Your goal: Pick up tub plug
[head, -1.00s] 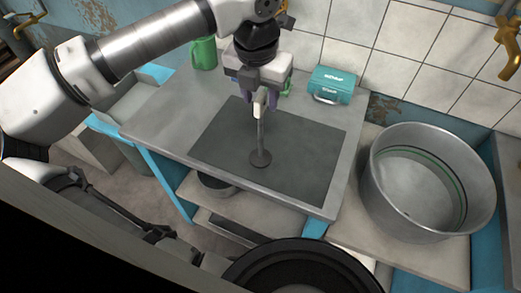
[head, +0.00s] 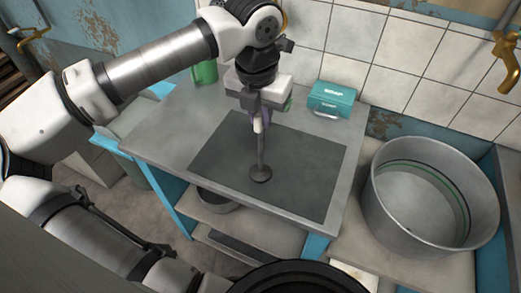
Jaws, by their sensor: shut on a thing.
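The tub plug (head: 260,174) shows in the head view as a long thin stem with a dark round disc at its lower end. My gripper (head: 259,124) points down over the counter and is shut on the upper part of the stem. The stem hangs nearly upright over the dark mat (head: 310,165). I cannot tell whether the disc touches the mat. The top of the stem is hidden by the fingers.
A teal box (head: 333,99) and a green mug (head: 204,72) stand at the back of the grey counter (head: 180,125). A large metal tub (head: 378,215) stands at the right. Much of the mat is bare. A tiled wall (head: 440,70) closes off the back.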

